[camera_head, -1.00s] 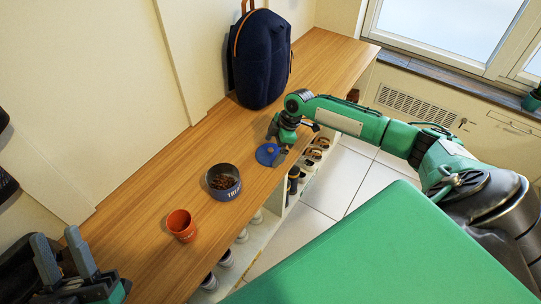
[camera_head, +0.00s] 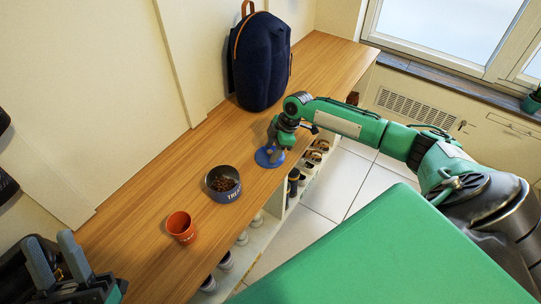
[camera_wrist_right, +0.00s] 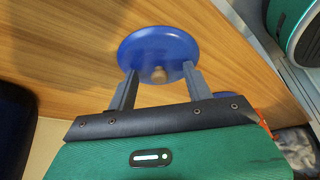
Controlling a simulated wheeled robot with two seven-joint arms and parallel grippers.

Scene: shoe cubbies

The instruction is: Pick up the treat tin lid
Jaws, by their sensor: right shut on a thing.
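The treat tin lid is a round blue disc (camera_head: 263,160) with a small wooden knob, near the front edge of the wooden bench top. In the right wrist view the lid (camera_wrist_right: 150,45) shows its knob between my fingers. My right gripper (camera_head: 275,148) is over the lid and shut on it; its fingertips also show in the right wrist view (camera_wrist_right: 160,78). I cannot tell whether the lid is clear of the wood. The open treat tin (camera_head: 223,184), grey-blue with brown treats inside, stands to the left of the lid. My left gripper (camera_head: 55,257) is open and empty at the lower left.
An orange cup (camera_head: 181,227) stands on the bench (camera_head: 145,215) left of the tin. A dark blue backpack (camera_head: 262,60) stands against the wall behind the lid. Shoes sit in the cubbies under the bench's front edge. Bench top beyond the backpack is clear.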

